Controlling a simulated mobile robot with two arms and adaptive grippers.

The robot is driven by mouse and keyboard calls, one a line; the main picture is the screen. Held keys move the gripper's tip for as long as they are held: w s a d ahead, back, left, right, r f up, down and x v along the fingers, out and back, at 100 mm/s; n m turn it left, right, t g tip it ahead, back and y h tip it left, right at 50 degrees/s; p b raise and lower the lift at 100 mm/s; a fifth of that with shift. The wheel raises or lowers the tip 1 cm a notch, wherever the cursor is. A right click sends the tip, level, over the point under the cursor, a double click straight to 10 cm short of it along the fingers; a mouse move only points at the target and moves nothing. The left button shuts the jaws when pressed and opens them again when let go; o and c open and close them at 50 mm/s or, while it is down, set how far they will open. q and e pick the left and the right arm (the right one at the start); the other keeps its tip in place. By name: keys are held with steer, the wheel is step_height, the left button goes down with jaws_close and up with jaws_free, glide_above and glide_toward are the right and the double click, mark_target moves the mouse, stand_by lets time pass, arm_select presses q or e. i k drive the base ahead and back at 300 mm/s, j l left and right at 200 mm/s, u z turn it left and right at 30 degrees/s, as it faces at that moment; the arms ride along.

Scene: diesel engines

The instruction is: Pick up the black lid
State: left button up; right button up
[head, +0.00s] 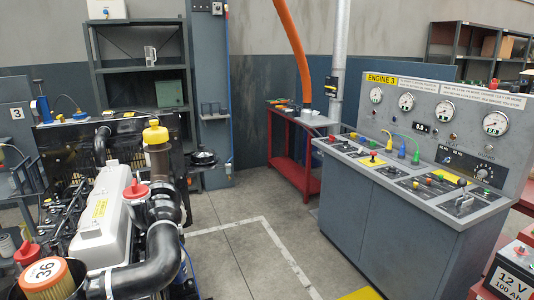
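I cannot pick out a black lid for certain. A small dark round object (203,158) sits low beside the grey column, behind the engine; it is too small to tell whether it is a lid. A diesel engine (105,215) with a pale cover fills the left side. It carries a yellow cap (155,134) on a dark neck, a red cap (136,189), and black hoses (163,245). Neither of my grippers is in view.
A grey control console (385,225) with gauges stands at right. A red workbench (292,150) is at the back under an orange duct. A battery (510,275) is at the lower right. The floor (240,240) between engine and console is clear.

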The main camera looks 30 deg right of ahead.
mark_target(204, 156)
steer(key=z, duration=0.55)
steer(key=j+u, duration=0.25)
steer(key=u, duration=0.15)
steer(key=i+j+u, duration=0.15)
steer(key=u, duration=0.2)
steer(key=l, duration=0.7)
steer(key=i+l+u, duration=0.1)
steer(key=l+u, duration=0.15)
steer(key=l, duration=1.05)
steer(key=l+u, duration=0.3)
steer(key=l, duration=1.05)
steer(key=i+l+u, duration=0.1)
steer(key=l, duration=0.25)
steer(key=i+l+u, duration=0.1)
steer(key=i+l, duration=0.4)
steer(key=l, duration=0.2)
steer(key=i+l+u, duration=0.15)
steer(key=l, duration=0.2)
steer(key=i+l+u, duration=0.1)
steer(key=i+l, duration=0.15)
steer(key=l, duration=0.15)
steer(key=i+l+u, duration=0.1)
steer(key=l, duration=0.3)
